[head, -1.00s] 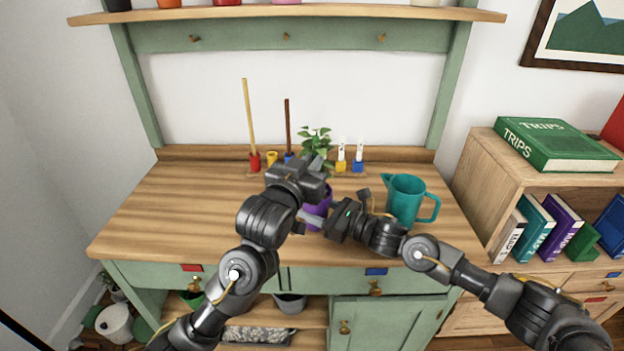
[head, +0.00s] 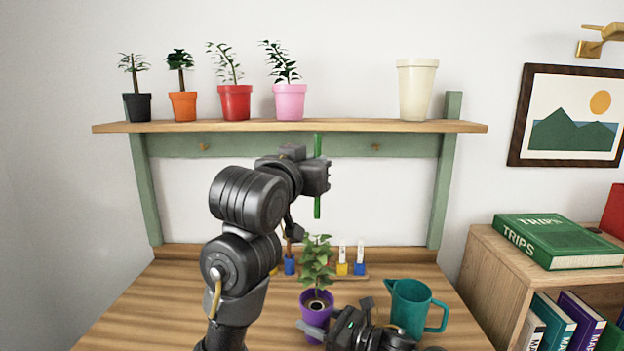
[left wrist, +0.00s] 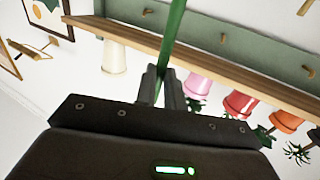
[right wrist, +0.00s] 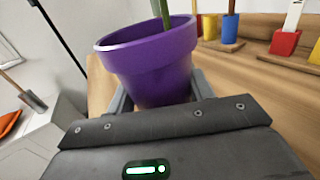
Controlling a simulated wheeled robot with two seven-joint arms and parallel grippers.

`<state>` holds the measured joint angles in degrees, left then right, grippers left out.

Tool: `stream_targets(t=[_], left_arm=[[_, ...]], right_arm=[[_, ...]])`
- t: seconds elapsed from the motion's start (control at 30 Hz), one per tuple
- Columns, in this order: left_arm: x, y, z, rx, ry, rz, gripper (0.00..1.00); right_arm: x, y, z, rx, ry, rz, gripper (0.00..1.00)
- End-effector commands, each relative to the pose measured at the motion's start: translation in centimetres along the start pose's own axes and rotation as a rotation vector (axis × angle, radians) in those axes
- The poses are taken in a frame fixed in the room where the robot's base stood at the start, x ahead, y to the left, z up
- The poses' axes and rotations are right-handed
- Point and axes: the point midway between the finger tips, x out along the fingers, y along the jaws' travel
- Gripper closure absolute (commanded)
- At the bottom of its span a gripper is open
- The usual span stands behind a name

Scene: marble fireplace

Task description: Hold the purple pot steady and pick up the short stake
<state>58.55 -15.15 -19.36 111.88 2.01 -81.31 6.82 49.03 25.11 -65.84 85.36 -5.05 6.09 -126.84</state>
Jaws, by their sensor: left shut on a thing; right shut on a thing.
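The purple pot (head: 316,312) with a leafy plant stands upright on the wooden bench. My right gripper (head: 312,333) is shut on the pot; in the right wrist view the pot (right wrist: 155,62) sits between its fingers (right wrist: 158,100). My left gripper (head: 318,178) is shut on a green stake (head: 317,207) and holds it nearly upright, high above the bench and just below the upper shelf. The green stake (left wrist: 176,30) also shows between the fingers in the left wrist view. The left arm hides part of the stake holders.
The upper shelf (head: 230,127) carries several potted plants and a cream pot (head: 416,90). A teal pitcher (head: 408,308) stands right of the purple pot. Blue (head: 290,265) and yellow (head: 343,268) holders stand at the bench's back. A bookcase (head: 500,262) is at the right.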

Motion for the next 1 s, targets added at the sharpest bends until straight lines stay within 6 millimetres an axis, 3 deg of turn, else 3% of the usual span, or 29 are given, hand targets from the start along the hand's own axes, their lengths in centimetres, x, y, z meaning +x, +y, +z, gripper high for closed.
stream_targets(t=[0.23,0.27,0.47,0.77,1.0], left_arm=[[0.0,0.0,-0.1,0.000,0.000,0.000,1.00],[0.0,0.0,-0.1,0.000,0.000,0.000,1.00],[0.0,0.0,-0.1,-0.001,0.000,-0.001,1.00],[0.0,-0.1,-0.1,-0.001,0.001,-0.001,1.00],[0.0,0.0,-0.1,-0.001,0.001,0.000,1.00]], right_arm=[[0.0,0.0,0.0,0.000,0.000,0.000,0.78],[0.0,0.0,0.0,0.000,0.000,0.000,0.47],[0.0,0.0,0.0,0.000,0.000,0.000,0.22],[-0.2,0.0,0.0,0.000,0.000,0.000,0.22],[-3.9,-0.1,-0.1,0.000,0.001,-0.002,0.22]])
